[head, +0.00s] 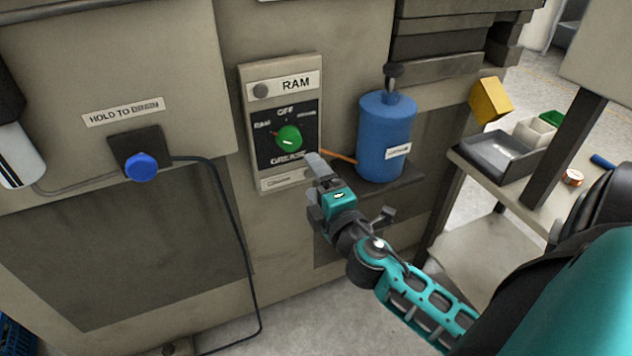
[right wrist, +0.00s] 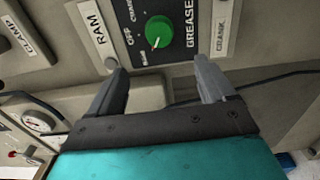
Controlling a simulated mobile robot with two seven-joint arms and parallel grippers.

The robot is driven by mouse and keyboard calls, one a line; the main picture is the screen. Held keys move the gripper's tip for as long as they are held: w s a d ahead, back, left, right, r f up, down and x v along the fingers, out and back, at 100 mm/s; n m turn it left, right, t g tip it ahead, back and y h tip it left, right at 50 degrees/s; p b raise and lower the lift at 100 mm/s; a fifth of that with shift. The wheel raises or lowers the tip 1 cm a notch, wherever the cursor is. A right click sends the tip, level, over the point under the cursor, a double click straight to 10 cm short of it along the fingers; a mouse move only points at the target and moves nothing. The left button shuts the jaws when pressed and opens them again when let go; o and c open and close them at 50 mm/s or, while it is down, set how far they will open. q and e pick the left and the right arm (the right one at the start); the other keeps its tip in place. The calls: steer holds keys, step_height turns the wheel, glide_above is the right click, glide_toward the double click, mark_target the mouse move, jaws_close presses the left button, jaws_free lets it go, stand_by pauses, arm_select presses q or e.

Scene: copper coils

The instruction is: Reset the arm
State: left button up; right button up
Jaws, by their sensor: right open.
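My right gripper (head: 318,178) is just below and to the right of the green knob (head: 289,139) on the RAM panel (head: 284,82). In the right wrist view the gripper (right wrist: 165,88) is open, with nothing between its fingers. The green knob (right wrist: 159,32) stands beyond the fingertips, apart from them. My right arm (head: 420,302) reaches in from the lower right. My left gripper is not in view.
A blue bottle (head: 386,138) stands on a dark ledge right of the gripper. A blue button (head: 141,167) and black cable are at the left.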

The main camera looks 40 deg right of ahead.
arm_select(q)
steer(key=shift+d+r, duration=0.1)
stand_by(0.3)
arm_select(e)
steer(key=s+a+f+m+g+y+p, duration=0.6)
steer(key=s+a+f+m, duration=0.5)
steer(key=s+a+m, duration=0.1)
steer(key=shift+s+a+f+m+g, duration=0.4)
steer(key=shift+s+a, duration=0.2)
steer(key=shift+a, duration=0.4)
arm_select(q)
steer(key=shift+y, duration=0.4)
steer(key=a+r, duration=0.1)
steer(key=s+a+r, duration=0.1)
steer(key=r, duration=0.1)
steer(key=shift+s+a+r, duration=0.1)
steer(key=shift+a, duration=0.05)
arm_select(e)
steer(key=shift+c, duration=0.4)
